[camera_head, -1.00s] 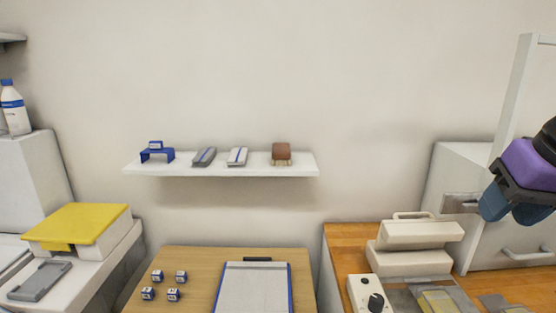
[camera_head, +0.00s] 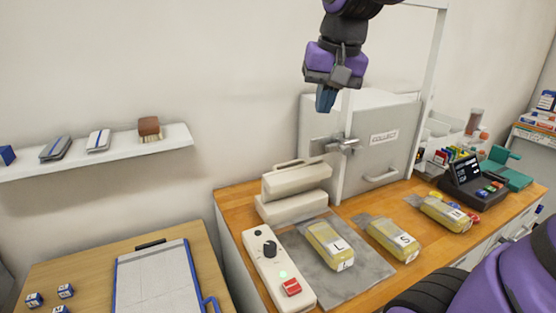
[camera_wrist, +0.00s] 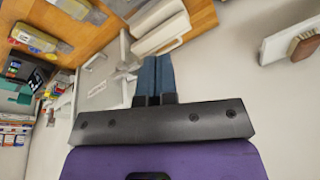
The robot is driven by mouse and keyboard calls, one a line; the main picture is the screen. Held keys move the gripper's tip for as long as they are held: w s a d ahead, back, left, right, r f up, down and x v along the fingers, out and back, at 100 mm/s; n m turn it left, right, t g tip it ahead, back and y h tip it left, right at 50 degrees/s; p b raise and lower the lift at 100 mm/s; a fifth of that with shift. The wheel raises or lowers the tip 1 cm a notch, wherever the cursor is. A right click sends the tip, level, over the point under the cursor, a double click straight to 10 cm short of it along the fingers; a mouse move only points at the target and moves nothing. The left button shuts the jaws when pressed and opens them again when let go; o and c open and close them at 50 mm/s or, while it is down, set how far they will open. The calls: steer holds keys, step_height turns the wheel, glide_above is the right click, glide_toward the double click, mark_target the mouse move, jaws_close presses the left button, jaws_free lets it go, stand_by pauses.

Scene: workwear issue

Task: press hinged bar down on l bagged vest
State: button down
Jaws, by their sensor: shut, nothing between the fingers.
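The L bagged vest (camera_head: 330,246), a yellow pack in clear film with a white L label, lies on a grey mat (camera_head: 352,284) on the wooden counter. The hinged bar (camera_head: 296,179), cream with a handle on top, is raised above its cream base (camera_head: 291,206), behind the L vest. My gripper (camera_head: 325,98) is shut and empty, high above the counter, in front of the wall and up from the bar. In the wrist view its blue fingers (camera_wrist: 156,75) are together, with the bar (camera_wrist: 160,30) beyond them.
The S bagged vest (camera_head: 393,239) and another bagged vest (camera_head: 445,213) lie to the right. A grey COLLECT cabinet (camera_head: 376,150) stands behind.

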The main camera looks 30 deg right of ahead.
steer(key=w+d+m+g, duration=0.1)
steer(key=w+m, duration=0.2)
steer(key=w, duration=0.5)
steer(key=m+g, duration=0.4)
steer(key=m, duration=0.3)
glide_above(278, 166)
step_height(278, 166, down, 9)
steer(key=w+f+m+g, duration=0.1)
steer(key=w+f+m, duration=0.2)
steer(key=w+f, duration=0.3)
steer(key=shift+g, duration=0.3)
steer(key=x, duration=0.4)
steer(key=s+x, duration=0.1)
steer(key=x, duration=0.3)
steer(key=s+x, duration=0.1)
steer(key=x, duration=0.2)
steer(key=shift+s+d, duration=0.2)
steer(key=shift+s, duration=0.05)
steer(key=shift+s+f, duration=0.15)
steer(key=shift+s, duration=0.4)
